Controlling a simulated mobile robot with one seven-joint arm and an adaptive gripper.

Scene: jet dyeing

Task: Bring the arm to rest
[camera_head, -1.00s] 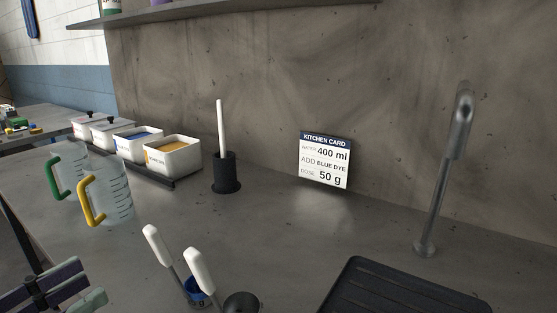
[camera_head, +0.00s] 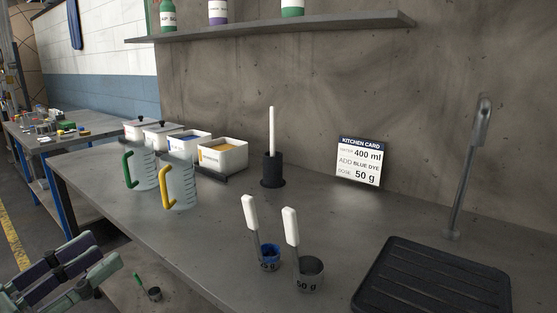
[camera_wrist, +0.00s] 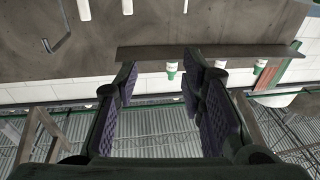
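My gripper (camera_wrist: 158,80) is open in the wrist view, with its two dark, purple-padded fingers apart and nothing between them. In the head view my gripper (camera_head: 100,254) shows at the lower left, in front of the worktop's edge and clear of the things on it. The grey worktop (camera_head: 215,245) carries two clear jugs, one with a green handle (camera_head: 128,170) and one with a yellow handle (camera_head: 168,204).
White dye bins (camera_head: 222,158) stand along the back. A black holder (camera_head: 272,172) with a white stick, a kitchen card (camera_head: 359,163), a metal tap (camera_head: 465,170) and a black ribbed tray (camera_head: 430,285) are further right. A shelf (camera_head: 290,27) with bottles hangs above.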

